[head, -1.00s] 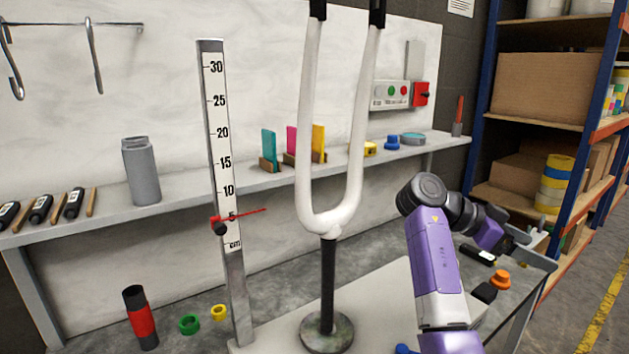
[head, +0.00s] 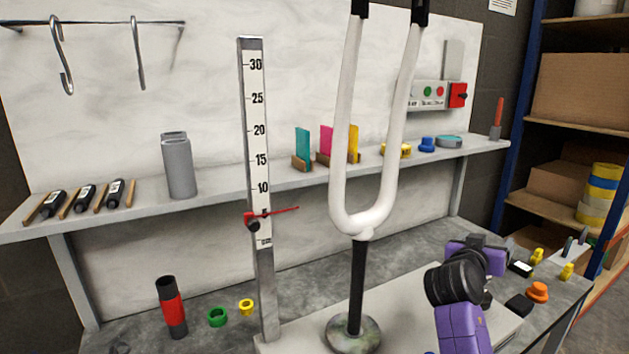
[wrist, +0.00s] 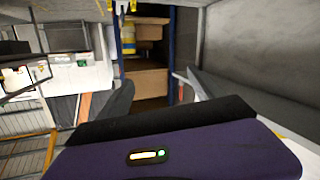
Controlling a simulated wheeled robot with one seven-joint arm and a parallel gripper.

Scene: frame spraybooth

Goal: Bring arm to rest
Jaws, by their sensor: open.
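My purple and black arm shows at the lower right of the head view, folded low over the right end of the bench. Its jaws are hidden behind the arm there. In the wrist view my gripper (wrist: 160,95) is open, its two dark fingers spread apart with nothing between them. The white fork-shaped frame (head: 343,150) stands upright on a black post with a round base, left of my arm and apart from it. The upright ruler post (head: 257,150) with a red pointer (head: 272,213) stands left of the frame.
The grey bench (head: 215,340) carries a black and red cylinder (head: 171,308), a green ring (head: 217,317), a yellow ring (head: 246,307) and an orange knob (head: 538,291). A shelf (head: 230,186) behind holds a grey bottle (head: 179,167). Storage racking with a cardboard box (head: 585,88) stands at the right.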

